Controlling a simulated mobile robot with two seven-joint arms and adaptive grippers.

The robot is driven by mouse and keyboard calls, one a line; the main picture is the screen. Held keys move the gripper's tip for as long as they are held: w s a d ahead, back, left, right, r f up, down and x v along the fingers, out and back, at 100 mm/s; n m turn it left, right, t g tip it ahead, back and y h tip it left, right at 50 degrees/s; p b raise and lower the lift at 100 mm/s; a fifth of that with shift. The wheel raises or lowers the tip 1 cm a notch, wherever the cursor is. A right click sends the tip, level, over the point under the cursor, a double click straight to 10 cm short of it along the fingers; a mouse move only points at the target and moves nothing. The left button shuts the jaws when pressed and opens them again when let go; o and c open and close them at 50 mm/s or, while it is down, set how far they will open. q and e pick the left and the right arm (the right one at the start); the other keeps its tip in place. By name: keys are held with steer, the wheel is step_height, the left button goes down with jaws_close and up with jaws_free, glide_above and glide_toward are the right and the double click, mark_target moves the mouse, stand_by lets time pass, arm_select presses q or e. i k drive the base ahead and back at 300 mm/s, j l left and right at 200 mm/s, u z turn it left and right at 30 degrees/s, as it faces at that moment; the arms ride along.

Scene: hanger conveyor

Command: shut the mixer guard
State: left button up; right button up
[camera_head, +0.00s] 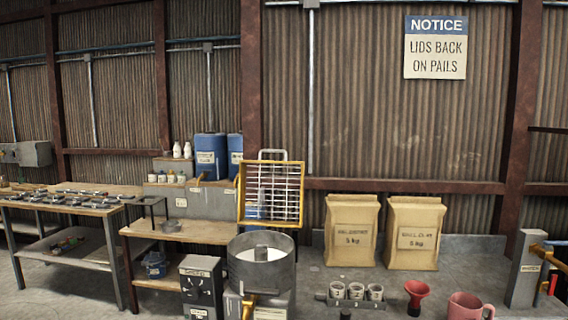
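The mixer guard is a yellow frame with pale bars (272,193). It stands raised and nearly upright behind the mixer bowl, so it is open. A pale handle (272,153) sticks up from its top edge. The mixer bowl (261,274) is a grey metal drum, open on top, with white material and a grey hub inside. A dark control box (201,287) stands just left of the bowl.
Two brown paper sacks (352,230) (414,233) stand right of the guard. Nearer are a rack of small cups (356,292), a red funnel (416,294) and a pink jug (468,306). Blue containers (211,156) stand behind the guard's left side. A wooden bench (185,230) is left.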

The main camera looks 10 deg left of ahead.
mark_target(243, 172)
steer(key=k, duration=0.95)
steer(key=z, duration=0.4)
steer(key=k+z, duration=0.1)
steer(key=z, duration=0.65)
steer(key=k+l+z, duration=0.1)
steer(key=z, duration=0.25)
steer(key=j+z, duration=0.15)
steer(key=j, duration=0.3)
steer(key=j+z, duration=0.2)
steer(key=j, duration=0.25)
steer(key=k+j, duration=0.1)
steer(key=j, duration=0.6)
steer(key=k+j, duration=0.1)
steer(key=j, duration=0.55)
steer(key=k+j, duration=0.1)
steer(key=j, duration=1.25)
steer(key=k+j, duration=0.15)
steer(key=j, duration=0.55)
steer(key=k+j, duration=0.1)
steer(key=j, duration=0.55)
steer(key=k+j, duration=0.1)
steer(key=j, duration=0.6)
steer(key=k+j, duration=0.1)
steer(key=j, duration=0.55)
